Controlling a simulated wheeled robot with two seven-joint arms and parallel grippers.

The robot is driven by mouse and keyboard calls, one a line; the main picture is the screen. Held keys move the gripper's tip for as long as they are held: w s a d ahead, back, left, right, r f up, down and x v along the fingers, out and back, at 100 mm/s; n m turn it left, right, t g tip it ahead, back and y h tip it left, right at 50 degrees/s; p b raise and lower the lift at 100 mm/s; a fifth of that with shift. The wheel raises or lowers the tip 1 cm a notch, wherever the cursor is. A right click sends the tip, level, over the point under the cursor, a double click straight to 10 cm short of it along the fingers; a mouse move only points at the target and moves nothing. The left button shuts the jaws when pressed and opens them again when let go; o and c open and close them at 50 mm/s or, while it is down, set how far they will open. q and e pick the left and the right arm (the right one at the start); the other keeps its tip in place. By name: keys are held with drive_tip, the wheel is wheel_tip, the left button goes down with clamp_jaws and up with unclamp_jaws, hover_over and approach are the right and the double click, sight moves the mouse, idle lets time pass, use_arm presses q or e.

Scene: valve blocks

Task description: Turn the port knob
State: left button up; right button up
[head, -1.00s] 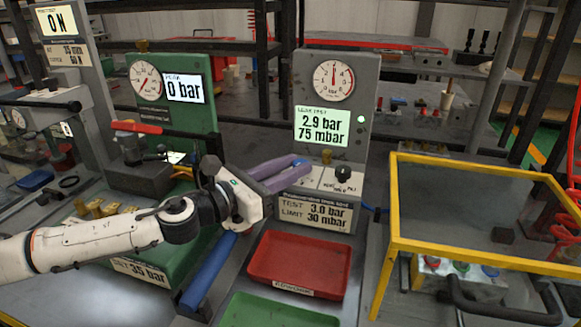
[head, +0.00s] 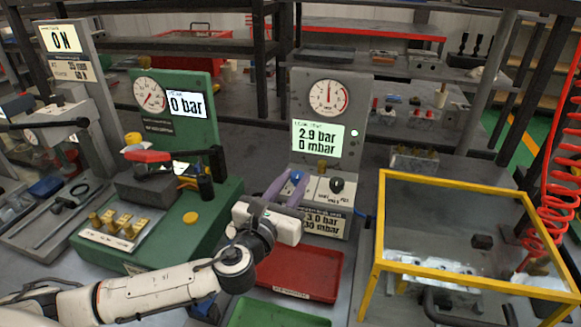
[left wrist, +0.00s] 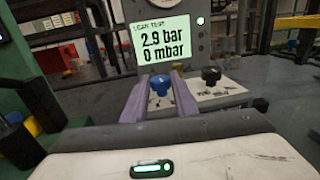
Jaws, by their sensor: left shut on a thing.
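The grey test stand (head: 356,150) has a round gauge (head: 330,97) and a lit display (head: 318,142) reading 2.9 bar and 0 mbar. On its sloped front panel are a blue knob (head: 296,177) and a black knob (head: 337,184) to its right. In the left wrist view the blue knob (left wrist: 161,85) sits between the purple fingers of my left gripper (left wrist: 161,88), which is shut on it. The black knob (left wrist: 211,76) stands free there. Panel lettering by the knobs is too small to read. My right gripper is not in view.
A red tray (head: 339,272) and a green tray (head: 265,313) lie in front of the stand. A yellow-framed box (head: 378,235) stands close on the right. A green rig (head: 215,130) with a red-handled lever (head: 148,156) is on the left.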

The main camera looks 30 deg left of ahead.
use_arm(q)
drive_tip(key=shift+w+d+n+g+y+p, duration=0.1)
drive_tip(key=shift+d+n+g+y+p, duration=0.1)
drive_tip(key=shift+n+y+p, duration=0.6)
drive_tip(key=shift+d+n+g+y+p, duration=0.15)
drive_tip(key=shift+n+y, duration=0.35)
drive_tip(key=shift+y, duration=0.7)
drive_tip(key=shift+g+y, duration=0.25)
drive_tip(key=shift+y, duration=0.05)
drive_tip(key=o, duration=1.1)
drive_tip(key=shift+c, duration=0.2)
drive_tip(key=v, duration=1)
drive_tip(key=shift+s+f, duration=0.1)
drive_tip(key=shift+s, duration=0.1)
